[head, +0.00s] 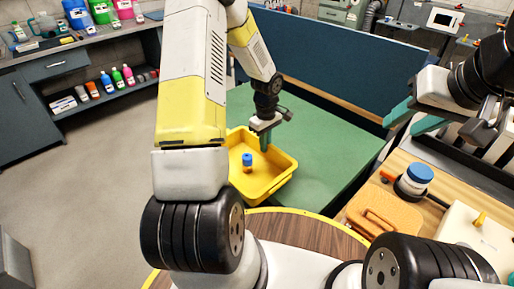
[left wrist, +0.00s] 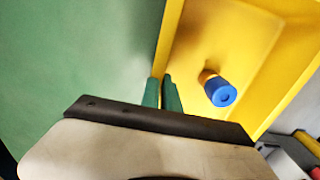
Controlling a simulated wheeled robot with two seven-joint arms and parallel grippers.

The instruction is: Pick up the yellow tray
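The yellow tray (head: 279,185) sits on the green tabletop (head: 322,150). A small bottle with an orange body and blue cap (head: 247,163) stands inside it. My left gripper (head: 265,141) points down at the tray's far wall. In the left wrist view its fingers (left wrist: 162,94) lie on either side of the yellow wall, close together, with the wall pinched between them; the bottle (left wrist: 220,92) is to their right. My left arm hides the tray's left part in the head view. My right gripper (head: 414,118) is apart from the tray at right, its green fingers spread and empty.
A wooden surface at right holds an orange case (head: 382,212) and a blue-capped container (head: 415,180). A dark blue panel (head: 330,55) stands behind the green table. A round brown table (head: 308,231) is in front. A shelf bench (head: 75,48) is at left.

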